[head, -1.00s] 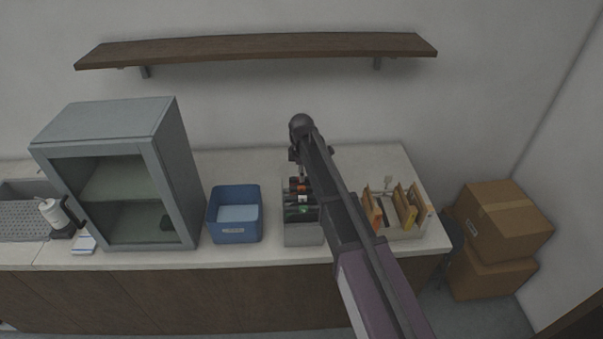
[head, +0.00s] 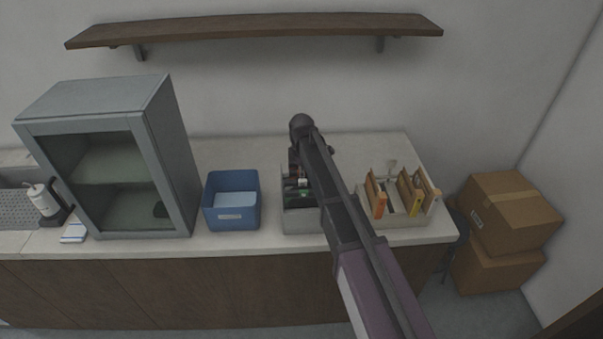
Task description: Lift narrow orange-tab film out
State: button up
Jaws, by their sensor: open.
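My gripper (head: 297,170) points down at the far end of my arm, over the back part of a grey bin (head: 302,222). The jaws are open, but the fingertips are small and dark, and I cannot tell whether they touch anything. The bin holds several dark upright pieces (head: 298,195) with small coloured marks, white and green among them. My arm hides its right and back parts. I cannot make out a narrow orange-tab film there. A separate light tray (head: 395,219) at the right holds wooden dividers and an orange piece (head: 380,206).
A blue bin (head: 232,222) stands left of the grey bin, and a grey cabinet (head: 110,160) farther left. A yellow piece (head: 415,207) is in the right tray. A wooden shelf (head: 255,28) hangs above. The counter behind the bins is clear. Cardboard boxes (head: 510,215) stand at right.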

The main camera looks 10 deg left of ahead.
jog(key=shift+f+b, duration=1.5)
jog(key=shift+f, duration=0.35)
jog(key=c, duration=0.6)
grip_shut()
